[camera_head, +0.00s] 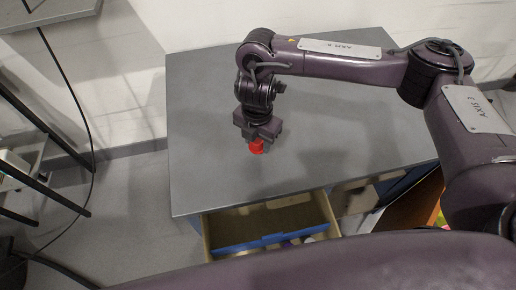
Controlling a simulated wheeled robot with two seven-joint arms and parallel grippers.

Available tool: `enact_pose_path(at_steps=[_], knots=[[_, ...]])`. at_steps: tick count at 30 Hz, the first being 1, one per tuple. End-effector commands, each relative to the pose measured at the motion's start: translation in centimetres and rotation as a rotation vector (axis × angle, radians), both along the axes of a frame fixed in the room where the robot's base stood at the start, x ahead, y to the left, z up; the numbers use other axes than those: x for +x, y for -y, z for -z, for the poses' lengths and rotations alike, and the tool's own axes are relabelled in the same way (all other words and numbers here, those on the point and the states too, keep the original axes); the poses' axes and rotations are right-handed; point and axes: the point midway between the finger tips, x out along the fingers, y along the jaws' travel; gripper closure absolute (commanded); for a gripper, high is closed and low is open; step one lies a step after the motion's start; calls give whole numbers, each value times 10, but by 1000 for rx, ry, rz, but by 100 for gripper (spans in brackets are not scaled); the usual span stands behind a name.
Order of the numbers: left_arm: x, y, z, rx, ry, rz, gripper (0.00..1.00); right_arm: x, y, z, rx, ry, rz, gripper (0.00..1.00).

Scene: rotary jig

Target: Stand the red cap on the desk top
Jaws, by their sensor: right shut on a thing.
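The red cap (256,146) shows between the fingers of my right gripper (257,143). The gripper points down and is shut on the cap, over the front middle part of the grey desk top (210,130). I cannot tell whether the cap touches the desk top or hangs a little above it. The gripper fingers hide part of the cap. My left gripper is not in view.
An open drawer (262,222) with a blue front juts out below the desk's front edge. The desk top is clear around the gripper. A dark-framed rack (40,125) stands at the left, with a hanging cable. A wall is behind the desk.

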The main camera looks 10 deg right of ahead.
Motion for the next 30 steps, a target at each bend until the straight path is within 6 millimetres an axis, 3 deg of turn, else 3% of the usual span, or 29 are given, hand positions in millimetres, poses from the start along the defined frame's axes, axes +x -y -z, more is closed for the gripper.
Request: enact_pose_path(at_steps=[10,24,25,30], knots=[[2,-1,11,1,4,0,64,-1,0,41,1,-2,2,79],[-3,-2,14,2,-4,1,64,0,0,49,0,0,1,79],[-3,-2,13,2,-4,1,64,0,0,48,0,0,0,54],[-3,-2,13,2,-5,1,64,0,0,48,0,0,1,37]])
